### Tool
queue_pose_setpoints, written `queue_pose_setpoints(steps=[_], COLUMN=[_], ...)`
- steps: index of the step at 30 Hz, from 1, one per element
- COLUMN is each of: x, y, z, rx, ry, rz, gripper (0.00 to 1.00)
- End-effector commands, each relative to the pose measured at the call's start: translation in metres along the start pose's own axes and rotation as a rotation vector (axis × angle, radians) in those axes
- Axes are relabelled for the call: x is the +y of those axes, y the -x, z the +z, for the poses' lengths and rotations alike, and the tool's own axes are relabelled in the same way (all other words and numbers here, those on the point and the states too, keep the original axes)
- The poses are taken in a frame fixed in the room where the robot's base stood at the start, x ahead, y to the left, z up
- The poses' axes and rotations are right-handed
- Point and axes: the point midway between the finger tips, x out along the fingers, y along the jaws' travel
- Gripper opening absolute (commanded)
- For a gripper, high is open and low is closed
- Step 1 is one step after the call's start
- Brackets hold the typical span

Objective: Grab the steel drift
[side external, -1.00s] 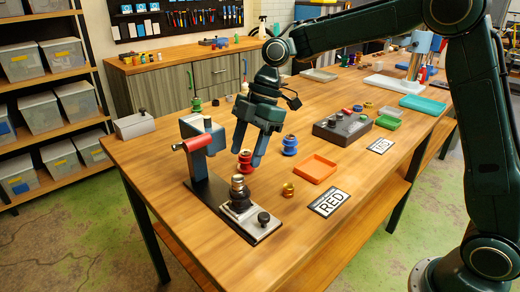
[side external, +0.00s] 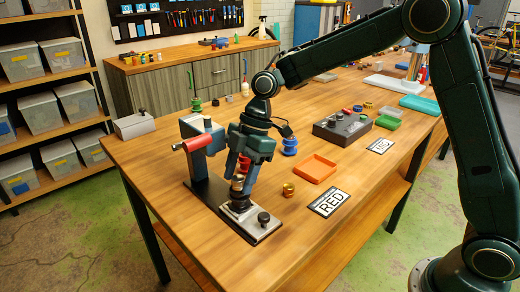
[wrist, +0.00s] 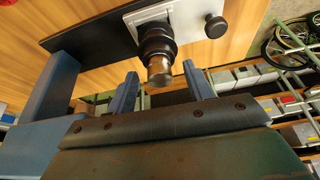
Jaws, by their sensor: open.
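What looks like the steel drift (side external: 237,184), a short metal cylinder with a dark collar, stands in the black holder on the fixture's silver plate (side external: 262,232). In the wrist view the steel cylinder (wrist: 160,72) shows beyond and between my two blue-grey fingertips, with clearance on both sides. My gripper (side external: 239,176) is open, its fingers pointing down just above and around the cylinder's top. It also shows open in the wrist view (wrist: 159,72). I see no contact between the fingers and the cylinder.
The fixture's upright with a red cylinder (side external: 196,143) stands close left of my gripper. A blue spool (side external: 289,146), brass piece (side external: 288,190) and orange tray (side external: 313,168) lie to the right. The front tabletop is clear.

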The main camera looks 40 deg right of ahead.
Motion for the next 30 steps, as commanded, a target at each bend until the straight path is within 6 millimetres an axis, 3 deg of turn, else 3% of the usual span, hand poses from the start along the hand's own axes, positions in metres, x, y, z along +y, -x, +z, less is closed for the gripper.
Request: queue_pose_setpoints(steps=[15, 16, 24, 30], x=[-0.0001, 0.0000, 0.0000, 0.0001], y=[-0.0018, -0.0017, -0.0016, -0.0012], z=[0.0001, 0.0001, 0.0001, -0.0002], rx=[0.000, 0.000, 0.000, 0.000], ry=[0.000, 0.000, 0.000, 0.000], rz=[0.000, 0.000, 0.000, 0.001], gripper=[0.52, 0.50, 0.00, 0.00])
